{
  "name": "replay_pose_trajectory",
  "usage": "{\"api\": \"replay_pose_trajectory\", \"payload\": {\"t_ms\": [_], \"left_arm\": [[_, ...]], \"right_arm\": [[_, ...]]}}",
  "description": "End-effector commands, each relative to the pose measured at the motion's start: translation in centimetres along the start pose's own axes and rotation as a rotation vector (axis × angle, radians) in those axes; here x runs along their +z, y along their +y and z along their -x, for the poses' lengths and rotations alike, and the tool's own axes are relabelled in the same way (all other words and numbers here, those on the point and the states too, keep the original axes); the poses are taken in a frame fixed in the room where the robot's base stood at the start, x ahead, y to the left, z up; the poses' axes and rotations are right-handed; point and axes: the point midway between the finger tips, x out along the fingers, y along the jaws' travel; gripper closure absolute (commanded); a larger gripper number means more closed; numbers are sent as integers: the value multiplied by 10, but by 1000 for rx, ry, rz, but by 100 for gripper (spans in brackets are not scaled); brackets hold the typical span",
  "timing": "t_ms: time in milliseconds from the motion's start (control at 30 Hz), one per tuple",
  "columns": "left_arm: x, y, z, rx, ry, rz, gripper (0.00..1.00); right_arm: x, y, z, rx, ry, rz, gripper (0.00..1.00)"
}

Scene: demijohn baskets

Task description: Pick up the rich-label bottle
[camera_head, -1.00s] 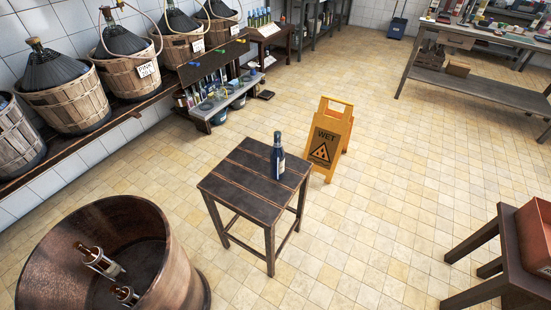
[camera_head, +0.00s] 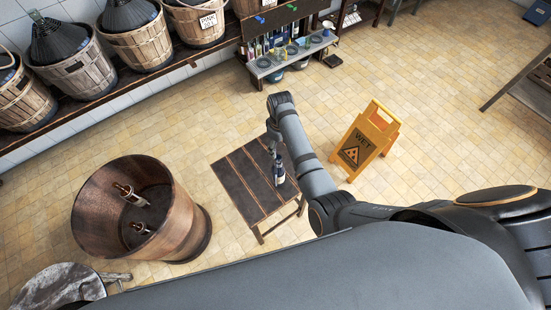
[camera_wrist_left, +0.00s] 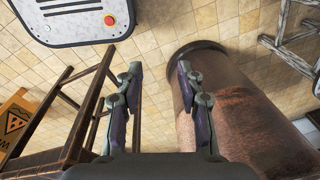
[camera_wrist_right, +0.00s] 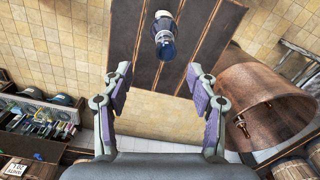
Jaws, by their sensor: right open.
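A dark blue bottle with a pale label (camera_head: 279,172) stands upright on the small dark wooden table (camera_head: 243,181), near its right side. The bottle also shows in the right wrist view (camera_wrist_right: 165,38), seen from above; its label cannot be read. My right gripper (camera_wrist_right: 158,71) is open and empty, with the bottle ahead of its fingertips and apart from them. In the head view my right arm covers part of the table, and the gripper (camera_head: 272,143) is mostly hidden beside the bottle. My left gripper (camera_wrist_left: 160,68) is open and empty, between the table legs and the wooden tub.
A wooden tub (camera_head: 186,222) with bottles inside stands left of the table. A yellow wet-floor sign (camera_head: 366,140) stands right of it. Basketed demijohns (camera_head: 130,38) line the wall shelf. A low bench (camera_head: 290,58) holds small items.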

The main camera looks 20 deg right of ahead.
Motion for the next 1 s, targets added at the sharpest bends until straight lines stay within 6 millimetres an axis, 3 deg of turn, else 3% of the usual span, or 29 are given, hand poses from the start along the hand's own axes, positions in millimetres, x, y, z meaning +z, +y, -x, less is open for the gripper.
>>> {"api": "replay_pose_trajectory", "payload": {"t_ms": [133, 367, 633, 1000], "left_arm": [[0, -10, -2, -12, 0, -5, 62], [1, -22, -8, -26, -1, -11, 62], [0, -4, -13, -6, 2, -2, 62], [6, -5, -72, -11, 1, -5, 62]], "right_arm": [[1, -1, -10, -2, -4, 1, 41], [2, 0, -50, 0, -3, 0, 41], [2, 0, -60, -1, -2, -1, 41], [6, 0, -110, 0, -1, -2, 41]]}}
